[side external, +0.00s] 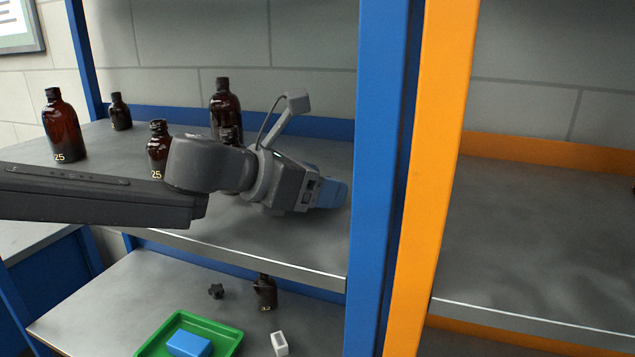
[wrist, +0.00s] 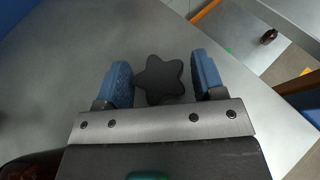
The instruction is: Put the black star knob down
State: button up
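A black star knob (wrist: 159,80) shows in the wrist view between the two blue fingers of my gripper (wrist: 163,78), over the grey shelf. It lies close to the left finger, with a narrow gap to the right finger, so the gripper looks open around it. Whether it touches the left finger is hard to tell. In the side view my gripper (side external: 331,193) is low over the upper shelf (side external: 225,225), near its right end, and this knob is hidden there. A second black star knob (side external: 216,291) lies on the lower shelf.
Several amber bottles, one at the far left (side external: 63,128), stand on the upper shelf. A blue post (side external: 382,150) and an orange post (side external: 432,170) rise right of my gripper. Below are a green tray (side external: 228,336) with a blue block (side external: 189,343), a small bottle (side external: 265,293) and a white block (side external: 279,344).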

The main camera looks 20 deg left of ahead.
jog(key=shift+o, duration=0.9)
jog(key=v, duration=1.1)
jog(key=shift+w+a, duration=0.1)
jog(key=shift+s+a+r, duration=0.15)
jog(key=shift+s+a, duration=0.15)
jog(key=shift+s, duration=0.15)
jog(key=shift+s+a, duration=0.1)
jog(key=s+a+m, duration=0.1)
jog(key=m, duration=0.1)
jog(key=s+a+f+m, duration=0.1)
jog(key=m, duration=0.2)
jog(key=s+a+m+g, duration=0.1)
jog(key=s+a+m, duration=0.1)
jog(key=shift+a+f+y, duration=0.1)
jog(key=shift+f+y, duration=0.2)
jog(key=s+a+f+m, duration=0.1)
jog(key=m, duration=0.1)
jog(key=s+a+f+m+y, duration=0.1)
jog(key=m, duration=0.1)
jog(key=s+a+f+m+g, duration=0.1)
jog(key=s+a+m, duration=0.1)
jog(key=shift+m, duration=0.3)
jog(key=s+a+f+m+g+y, duration=0.3)
jog(key=s+a+f+m+y, duration=0.3)
jog(key=s+a+f+m, duration=0.5)
jog(key=s+a+m, duration=0.1)
jog(key=m, duration=0.3)
jog(key=shift+a, duration=0.35)
